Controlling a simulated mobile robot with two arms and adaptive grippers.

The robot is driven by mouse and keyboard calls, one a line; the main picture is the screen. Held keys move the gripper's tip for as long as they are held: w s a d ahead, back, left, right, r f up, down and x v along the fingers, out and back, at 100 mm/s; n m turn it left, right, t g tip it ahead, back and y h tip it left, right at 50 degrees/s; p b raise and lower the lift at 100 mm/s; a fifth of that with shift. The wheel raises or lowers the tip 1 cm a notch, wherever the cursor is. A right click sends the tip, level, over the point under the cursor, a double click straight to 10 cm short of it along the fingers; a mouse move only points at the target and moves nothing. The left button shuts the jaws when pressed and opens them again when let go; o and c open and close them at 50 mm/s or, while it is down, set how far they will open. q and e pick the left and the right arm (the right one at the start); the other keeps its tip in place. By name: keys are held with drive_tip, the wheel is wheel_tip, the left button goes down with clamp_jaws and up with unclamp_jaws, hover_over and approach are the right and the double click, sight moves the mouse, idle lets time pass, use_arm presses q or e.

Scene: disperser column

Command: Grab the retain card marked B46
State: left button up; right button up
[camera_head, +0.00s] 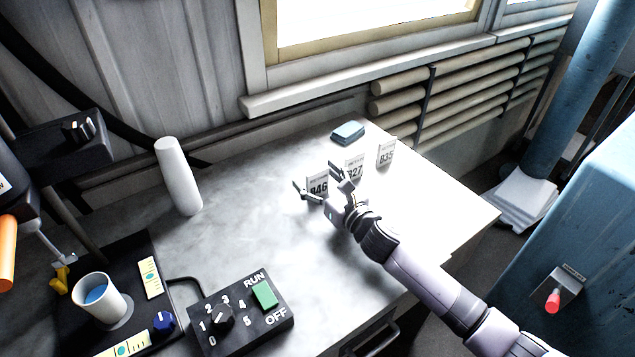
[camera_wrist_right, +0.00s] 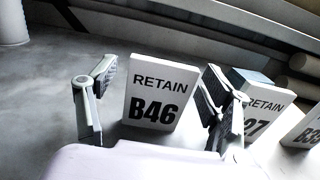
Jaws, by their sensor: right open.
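The retain card marked B46 (camera_head: 317,183) stands upright on the bench. In the right wrist view the B46 card (camera_wrist_right: 160,92) reads clearly, between and beyond my fingertips. My right gripper (camera_head: 318,180) is open, with one finger to each side of the card; its fingers also show in the right wrist view (camera_wrist_right: 155,95). I cannot tell whether either finger touches the card. A second card ending in 27 (camera_head: 354,171) stands just to the right, partly behind the right finger. A third card (camera_head: 386,153) stands farther right. My left gripper is out of view.
A blue-grey block (camera_head: 348,132) lies behind the cards. A white cylinder (camera_head: 178,176) stands at the left. A control box (camera_head: 241,313) with a dial and green switch sits at the front, beside a cup (camera_head: 101,299) of blue liquid. The bench middle is clear.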

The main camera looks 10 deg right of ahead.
drive_tip(key=shift+c, duration=0.3)
drive_tip(key=c, duration=1.2)
